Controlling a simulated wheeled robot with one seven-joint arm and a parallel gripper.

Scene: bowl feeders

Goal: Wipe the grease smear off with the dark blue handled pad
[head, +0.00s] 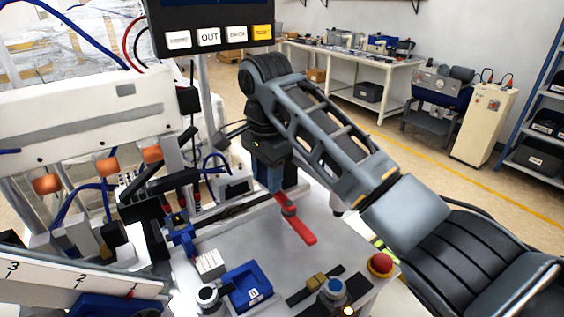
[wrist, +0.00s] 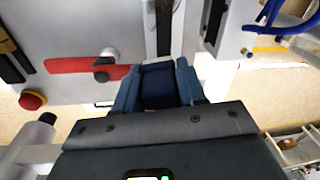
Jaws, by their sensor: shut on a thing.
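My gripper (head: 274,180) is over the back part of the light grey machine top (head: 240,235), just behind a red lever in the head view. In the wrist view its two blue fingers (wrist: 158,90) are closed on a dark blue block, which I take to be the handle of the pad (wrist: 160,86). The pad's wiping face is hidden, and I cannot tell whether it touches the surface.
The red lever (head: 298,226) lies close to my gripper and also shows in the wrist view (wrist: 75,65). A blue tray (head: 246,288), a red button (head: 381,264) and a black rail stand nearer on the top. The middle of the top is mostly bare.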

